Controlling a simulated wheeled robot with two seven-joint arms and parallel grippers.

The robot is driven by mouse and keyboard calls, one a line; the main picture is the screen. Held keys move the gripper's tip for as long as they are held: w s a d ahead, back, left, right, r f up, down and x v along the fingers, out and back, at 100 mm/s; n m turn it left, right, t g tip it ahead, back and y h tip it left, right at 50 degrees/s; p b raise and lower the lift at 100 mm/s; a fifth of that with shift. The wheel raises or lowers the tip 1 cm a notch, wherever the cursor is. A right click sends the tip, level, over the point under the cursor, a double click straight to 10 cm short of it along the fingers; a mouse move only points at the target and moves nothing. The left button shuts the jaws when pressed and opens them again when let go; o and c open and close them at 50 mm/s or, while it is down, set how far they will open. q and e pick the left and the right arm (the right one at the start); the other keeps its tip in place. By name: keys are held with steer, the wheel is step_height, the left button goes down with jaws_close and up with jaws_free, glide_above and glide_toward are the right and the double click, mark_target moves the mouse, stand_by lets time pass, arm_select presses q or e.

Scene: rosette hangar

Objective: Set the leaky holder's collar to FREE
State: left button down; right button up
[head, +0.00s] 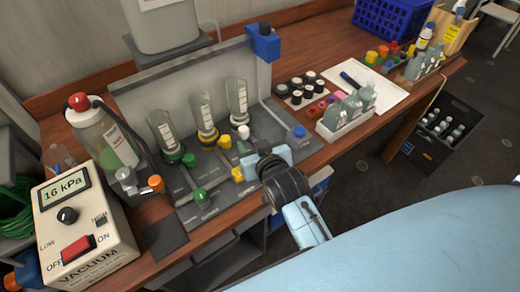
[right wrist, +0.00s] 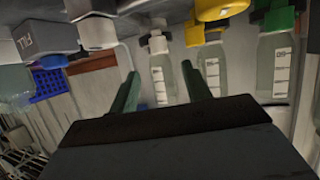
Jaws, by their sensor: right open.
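Three holders with graduated clear funnels stand on a grey rig. The green-collared holder (head: 189,159) is at the left, the yellow-collared one (head: 225,141) in the middle, the white-collared one (head: 243,131) at the right. I cannot tell which one leaks or read the collar markings. My right gripper (head: 245,157) is open and empty, in front of the white-collared holder and right of a yellow front knob (head: 238,174). The right wrist view is upside down; the white-collared funnel (right wrist: 163,78) shows between the fingertips (right wrist: 158,85), apart from them. My left gripper is out of view.
The vacuum unit (head: 85,235) reads 16 kPa, beside a red-capped bottle (head: 110,140). A white bottle tray (head: 343,127) and small jars stand to the right.

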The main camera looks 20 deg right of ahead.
steer(key=v, duration=0.5)
stand_by(0.4)
